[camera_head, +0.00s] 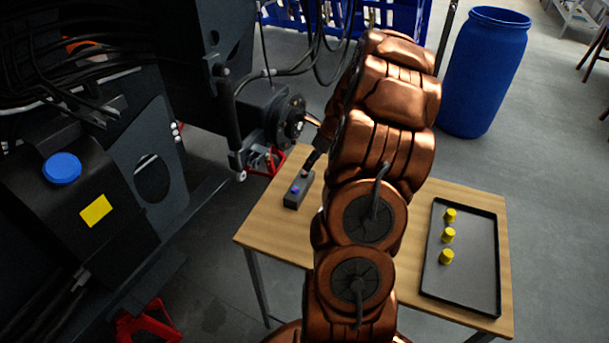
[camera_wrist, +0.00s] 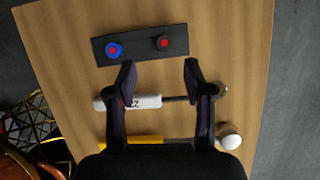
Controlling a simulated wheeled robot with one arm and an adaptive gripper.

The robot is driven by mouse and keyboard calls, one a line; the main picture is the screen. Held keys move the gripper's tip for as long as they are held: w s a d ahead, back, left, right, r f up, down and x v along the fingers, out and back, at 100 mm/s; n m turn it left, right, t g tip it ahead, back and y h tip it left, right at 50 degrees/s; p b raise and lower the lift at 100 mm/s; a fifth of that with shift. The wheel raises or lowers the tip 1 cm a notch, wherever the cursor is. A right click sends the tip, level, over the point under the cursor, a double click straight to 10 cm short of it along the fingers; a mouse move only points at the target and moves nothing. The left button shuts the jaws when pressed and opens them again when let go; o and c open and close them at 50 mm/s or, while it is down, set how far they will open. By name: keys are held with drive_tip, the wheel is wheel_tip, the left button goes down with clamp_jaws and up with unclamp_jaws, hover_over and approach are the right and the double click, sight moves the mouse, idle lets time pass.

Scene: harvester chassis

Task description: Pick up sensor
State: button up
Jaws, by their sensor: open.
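A dark block (camera_head: 299,190) lies on the wooden table, with a blue round piece (camera_head: 295,189) and a small red one (camera_head: 305,174) on top. In the wrist view the block (camera_wrist: 138,45) bears a blue ring with a red centre (camera_wrist: 114,50) and a dark round piece with a red centre (camera_wrist: 163,43). I cannot tell for sure which piece is the sensor. My gripper (camera_wrist: 160,65) is open and empty, its fingertips just short of the block, nearest the dark round piece. In the head view my gripper (camera_head: 313,158) is small and partly hidden by my arm.
A white-handled tool (camera_wrist: 140,101) and a yellow-handled one (camera_wrist: 145,140) lie under my fingers. A black tray (camera_head: 474,270) with yellow cylinders (camera_head: 447,235) stands right on the table (camera_head: 265,222). The dark chassis (camera_head: 130,120) is at left; a blue barrel (camera_head: 484,70) stands behind.

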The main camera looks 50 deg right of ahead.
sight(305, 173)
drive_tip(key=shift+d+p+x, duration=0.2)
drive_tip(key=shift+p+x, duration=0.8)
drive_tip(key=shift+x, duration=1.1)
drive_tip(key=shift+p+x, duration=0.45)
drive_tip(key=shift+x, duration=1.15)
drive_tip(key=shift+o, duration=0.2)
drive_tip(key=shift+f, duration=0.1)
clamp_jaws()
